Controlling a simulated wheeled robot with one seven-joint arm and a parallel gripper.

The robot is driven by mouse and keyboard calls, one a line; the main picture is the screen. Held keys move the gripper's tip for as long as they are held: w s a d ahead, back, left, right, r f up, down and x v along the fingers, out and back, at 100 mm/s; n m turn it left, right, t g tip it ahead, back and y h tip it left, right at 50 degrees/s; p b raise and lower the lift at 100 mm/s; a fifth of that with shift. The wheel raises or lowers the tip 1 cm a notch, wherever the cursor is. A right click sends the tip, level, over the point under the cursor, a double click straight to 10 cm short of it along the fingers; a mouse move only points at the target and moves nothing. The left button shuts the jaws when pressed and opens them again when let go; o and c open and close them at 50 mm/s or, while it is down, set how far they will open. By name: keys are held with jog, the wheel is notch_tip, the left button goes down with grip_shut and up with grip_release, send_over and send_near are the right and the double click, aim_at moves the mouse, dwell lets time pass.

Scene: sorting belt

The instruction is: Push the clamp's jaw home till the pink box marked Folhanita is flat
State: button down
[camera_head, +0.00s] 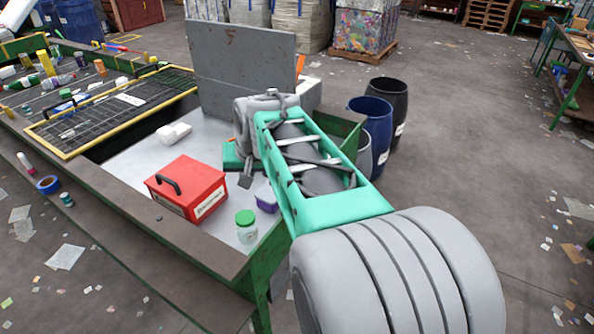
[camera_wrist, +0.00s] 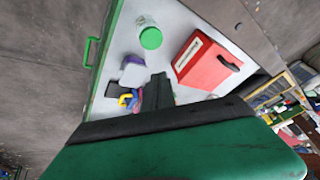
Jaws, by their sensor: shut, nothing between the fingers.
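My gripper (camera_head: 246,181) points down over the grey worktop, beyond the purple tub and right of the red toolbox in the head view. In the wrist view its dark fingers (camera_wrist: 160,80) are together with nothing between them. I cannot make out the pink box marked Folhanita or the clamp's jaw in either view. A small yellow part (camera_wrist: 126,98), with blue and reddish bits beside it, shows just left of the fingers in the wrist view; I cannot tell what it belongs to. My arm covers part of the worktop in the head view.
A red toolbox (camera_head: 188,188), a green-lidded jar (camera_head: 246,226) and a purple tub (camera_head: 266,197) stand on the worktop (camera_head: 135,160). A white item (camera_head: 173,133) lies behind. A grey upright panel (camera_head: 240,70) stands at the back; blue and black barrels (camera_head: 375,122) are to the right.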

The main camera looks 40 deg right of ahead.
jog(key=w+d+f+m+b, duration=0.1)
jog(key=d+f+m, duration=0.1)
jog(key=d, duration=0.7)
jog(key=w+d+f+m+b, duration=0.1)
jog(key=d+f, duration=0.3)
jog(key=d, duration=0.5)
jog(key=w+d+f+m+h+b, duration=0.1)
jog(key=d+f+m, duration=0.2)
jog(key=d, duration=0.6)
jog(key=shift+w+d+f+m+t, duration=0.3)
jog(key=shift+w+m+t, duration=0.1)
jog(key=shift+m, duration=0.1)
jog(key=p+x, duration=0.1)
jog(key=x, duration=0.8)
jog(key=shift+w+d+f, duration=0.1)
jog(key=shift+w+f, duration=0.1)
jog(key=shift+w, duration=0.1)
jog(key=w, duration=0.1)
jog(key=w+a+p, duration=0.1)
jog(key=shift+w+f, duration=0.15)
jog(key=shift+w, duration=0.2)
jog(key=shift+w+a+f, duration=0.15)
jog(key=shift+w+a, duration=0.05)
jog(key=shift+w, duration=0.2)
